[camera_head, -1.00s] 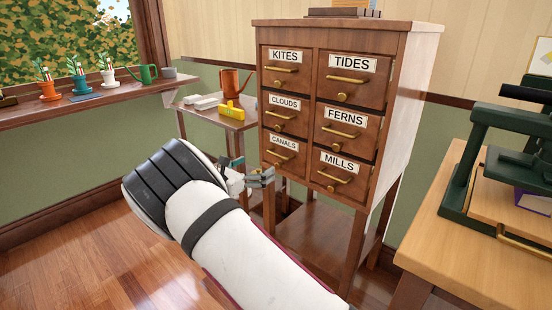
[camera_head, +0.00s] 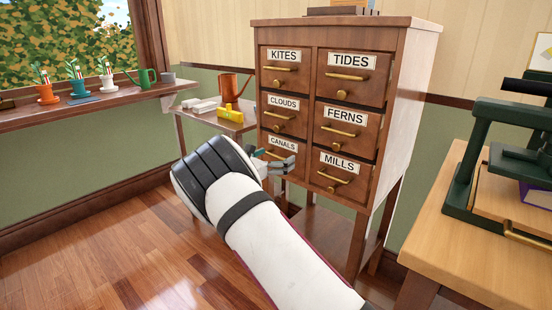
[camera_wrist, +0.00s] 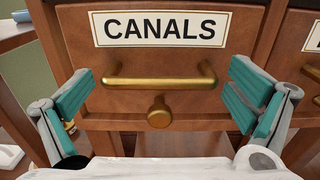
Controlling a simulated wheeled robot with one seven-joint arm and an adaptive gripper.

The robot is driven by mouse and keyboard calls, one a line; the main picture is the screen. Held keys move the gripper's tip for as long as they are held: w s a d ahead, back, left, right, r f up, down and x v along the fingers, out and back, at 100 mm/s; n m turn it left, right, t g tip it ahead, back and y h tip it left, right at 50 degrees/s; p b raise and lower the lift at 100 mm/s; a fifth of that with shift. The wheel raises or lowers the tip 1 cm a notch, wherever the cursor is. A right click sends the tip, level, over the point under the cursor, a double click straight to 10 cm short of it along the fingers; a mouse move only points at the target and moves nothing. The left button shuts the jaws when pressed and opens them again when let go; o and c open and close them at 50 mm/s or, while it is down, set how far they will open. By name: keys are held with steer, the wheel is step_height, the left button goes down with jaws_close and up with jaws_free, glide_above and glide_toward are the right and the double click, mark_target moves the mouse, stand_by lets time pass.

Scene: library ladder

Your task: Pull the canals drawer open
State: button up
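The canals drawer (camera_wrist: 110,63) is the bottom left drawer of a wooden cabinet, with a white CANALS label (camera_wrist: 160,29). Its front looks flush with the cabinet. It has a brass bar handle (camera_wrist: 160,82) and a round brass knob (camera_wrist: 159,112) below it. My gripper (camera_wrist: 158,100) is open and empty, its teal-padded fingers apart to the left and right of the handle. In the head view my gripper (camera_head: 277,160) is in front of the canals drawer (camera_head: 270,151) and hides its lower part.
Drawers labelled CLOUDS (camera_head: 272,121) above and MILLS (camera_head: 352,182) to the right are close by. A wooden workbench (camera_head: 440,240) is at the right.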

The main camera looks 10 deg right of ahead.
steer(key=c, duration=1.4)
steer(key=shift+p+v, duration=3)
steer(key=shift+v, duration=6.65)
steer(key=shift+s+f, duration=0.1)
steer(key=o, duration=1.6)
steer(key=shift+d, duration=0.1)
steer(key=v, duration=1.2)
